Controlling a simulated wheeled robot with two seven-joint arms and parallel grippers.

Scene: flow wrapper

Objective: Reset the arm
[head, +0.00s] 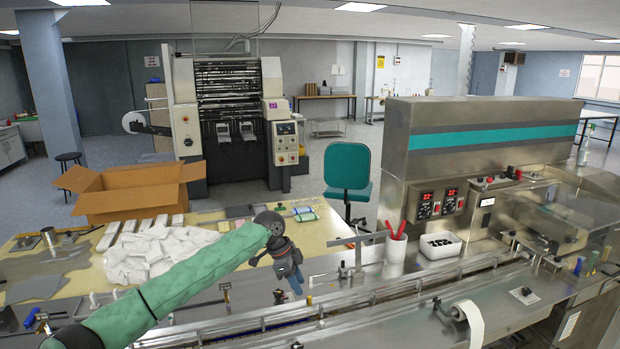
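My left arm, in a green sleeve, reaches from the lower left of the head view to the middle. My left gripper (290,284) points down above the near edge of the work table, beside the wrapper's rail. Its fingers are small and dark here, with a bluish patch at the tips. I cannot tell whether they are apart or hold anything. My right arm and gripper are out of view.
The flow wrapper (480,135) stands at the right, with its metal conveyor (350,309) along the front. A white cup (394,257) with red-handled tools and a white bin (440,245) stand on it. Crumpled white cloth (160,250) and an open cardboard box (130,193) are at the left.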

